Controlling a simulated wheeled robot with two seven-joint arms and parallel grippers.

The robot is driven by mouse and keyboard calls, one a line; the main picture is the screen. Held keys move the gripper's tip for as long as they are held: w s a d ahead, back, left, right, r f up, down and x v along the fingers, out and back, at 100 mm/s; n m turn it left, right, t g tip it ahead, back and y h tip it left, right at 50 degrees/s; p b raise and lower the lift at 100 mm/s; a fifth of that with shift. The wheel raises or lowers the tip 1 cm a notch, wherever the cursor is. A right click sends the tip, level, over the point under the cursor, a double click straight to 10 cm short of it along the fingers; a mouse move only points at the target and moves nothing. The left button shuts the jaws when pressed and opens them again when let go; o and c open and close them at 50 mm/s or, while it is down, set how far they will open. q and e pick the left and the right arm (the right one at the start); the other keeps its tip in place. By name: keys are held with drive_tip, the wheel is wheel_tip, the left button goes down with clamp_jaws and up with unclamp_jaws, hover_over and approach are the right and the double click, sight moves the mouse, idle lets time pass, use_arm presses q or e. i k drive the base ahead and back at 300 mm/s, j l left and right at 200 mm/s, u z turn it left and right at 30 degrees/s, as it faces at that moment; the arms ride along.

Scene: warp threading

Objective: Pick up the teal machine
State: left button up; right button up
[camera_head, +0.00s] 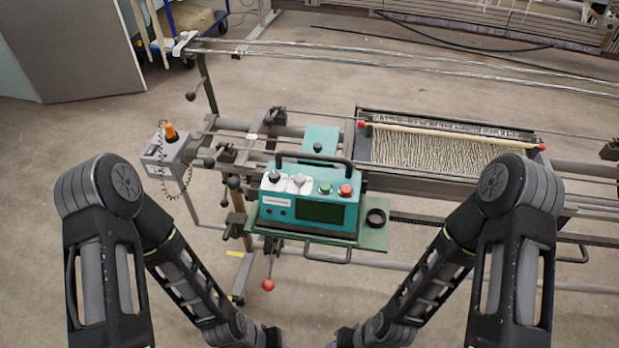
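The teal machine (310,212) sits upright on a green tray (373,238) in the middle of the camera_head view. It has a dark screen, a row of knobs with a green and a red one, and a black bar handle (314,157) across its top. My two arms come in from the lower left and lower right and bend down toward the bottom edge. Neither arm touches the machine. Both grippers lie outside the picture or are hidden below its edge, so their fingers do not show.
A long metal frame with rails runs behind the machine. To its right is a rack of pale threads (440,150) with red-ended rods. A grey control box (165,154) with an orange knob stands at the left. A red-knobbed lever (268,284) hangs below the tray.

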sight(285, 206)
drive_tip(key=u, duration=5.25)
drive_tip(key=i+j, duration=0.2)
drive_tip(key=i+j+z, duration=0.25)
drive_tip(key=k+z, duration=0.1)
drive_tip(key=z, duration=3.55)
